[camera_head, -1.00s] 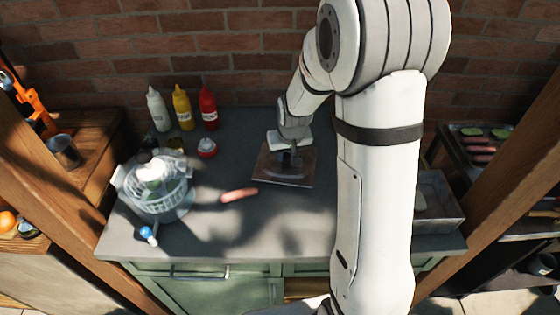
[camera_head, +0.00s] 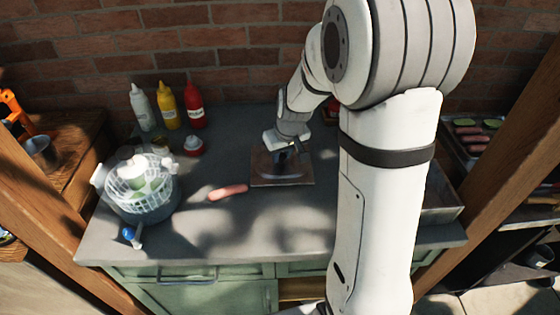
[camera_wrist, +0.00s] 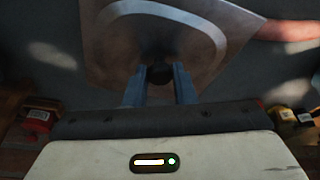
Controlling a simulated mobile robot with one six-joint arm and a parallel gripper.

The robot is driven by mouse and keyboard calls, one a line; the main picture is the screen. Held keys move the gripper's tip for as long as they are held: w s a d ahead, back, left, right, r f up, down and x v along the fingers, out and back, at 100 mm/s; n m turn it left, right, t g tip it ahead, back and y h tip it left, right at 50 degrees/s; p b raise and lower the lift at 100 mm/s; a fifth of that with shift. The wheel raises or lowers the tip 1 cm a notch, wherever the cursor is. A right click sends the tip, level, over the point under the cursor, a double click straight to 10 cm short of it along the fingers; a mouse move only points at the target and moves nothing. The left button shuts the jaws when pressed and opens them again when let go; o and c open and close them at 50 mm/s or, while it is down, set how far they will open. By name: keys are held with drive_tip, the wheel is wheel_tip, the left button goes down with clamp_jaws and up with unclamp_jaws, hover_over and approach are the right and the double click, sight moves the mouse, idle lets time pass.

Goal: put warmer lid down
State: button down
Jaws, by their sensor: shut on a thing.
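The warmer lid (camera_head: 270,178) is a flat brownish square plate over the grey counter, just right of a sausage. It also shows in the wrist view (camera_wrist: 108,45), with a pale curved band on it. My gripper (camera_head: 288,153) is above the lid's middle. In the wrist view, my fingers (camera_wrist: 159,78) are closed around its dark knob (camera_wrist: 159,73). I cannot tell whether the lid touches the counter. A metal container (camera_head: 440,205) at the counter's right side is mostly hidden behind my arm.
A sausage (camera_head: 228,192) lies left of the lid. A salad spinner (camera_head: 143,190) stands at the left, with a blue-ended item (camera_head: 129,233) in front. The counter's front middle (camera_head: 240,235) is clear.

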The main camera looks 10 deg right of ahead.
sight(283, 158)
drive_tip(key=shift+f, duration=1.55)
drive_tip(key=shift+f, duration=0.2)
drive_tip(key=c, duration=1.2)
unclamp_jaws()
drive_tip(key=shift+r, duration=0.2)
